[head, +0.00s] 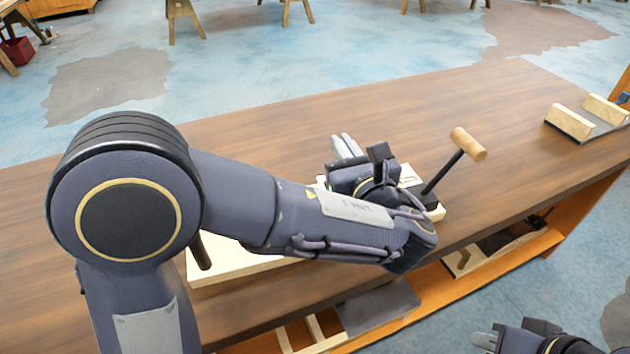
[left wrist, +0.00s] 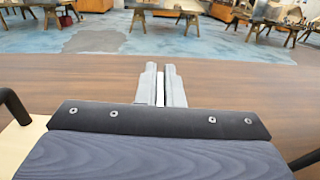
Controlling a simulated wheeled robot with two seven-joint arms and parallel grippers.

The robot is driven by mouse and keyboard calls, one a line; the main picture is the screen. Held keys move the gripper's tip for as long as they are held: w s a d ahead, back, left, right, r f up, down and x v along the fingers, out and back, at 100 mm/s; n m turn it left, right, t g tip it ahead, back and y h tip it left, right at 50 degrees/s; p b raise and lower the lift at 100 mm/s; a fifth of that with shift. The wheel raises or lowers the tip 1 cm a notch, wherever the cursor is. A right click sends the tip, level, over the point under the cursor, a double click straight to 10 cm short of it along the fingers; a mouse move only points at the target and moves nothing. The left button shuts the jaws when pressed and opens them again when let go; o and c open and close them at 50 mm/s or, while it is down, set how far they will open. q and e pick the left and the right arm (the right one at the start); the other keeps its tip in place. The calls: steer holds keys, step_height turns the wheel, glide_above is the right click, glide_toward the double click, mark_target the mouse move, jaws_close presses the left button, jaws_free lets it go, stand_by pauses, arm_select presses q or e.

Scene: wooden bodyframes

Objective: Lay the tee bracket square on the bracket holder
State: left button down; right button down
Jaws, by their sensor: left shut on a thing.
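My left gripper (head: 346,146) is over the wooden bench, its fingers pointing toward the far side. In the left wrist view its two grey fingers are close together on a thin pale strip (left wrist: 160,88), which I take to be the tee bracket; its shape is mostly hidden. A grey plate with two pale wooden blocks (head: 585,113) lies at the bench's right end; I cannot tell whether it is the bracket holder. My right gripper (head: 484,341) is at the bottom right edge, beside the bench, and its opening is unclear.
A pale board (head: 225,265) with dark upright rods lies under my left arm, partly hidden. A dark lever with a wooden handle (head: 469,145) leans up right of my left gripper. The bench top (head: 400,105) is clear behind the gripper. Wooden parts lie on the shelf below.

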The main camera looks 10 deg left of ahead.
arm_select(q)
steer(key=shift+w+a+f+b, duration=0.15)
steer(key=shift+a+f+b, duration=0.15)
steer(key=shift+a+f, duration=0.9)
steer(key=shift+w+a+f+b, duration=0.2)
steer(key=shift+a+f+b, duration=0.25)
steer(key=shift+f, duration=1.35)
steer(key=shift+w+a+f+b, duration=0.2)
steer(key=shift+a+f, duration=0.7)
steer(key=shift+f, duration=0.6)
steer(key=shift+f, duration=0.2)
steer(key=c, duration=2)
jaws_free()
steer(key=shift+f, duration=0.1)
steer(key=o, duration=0.4)
steer(key=shift+o, duration=0.2)
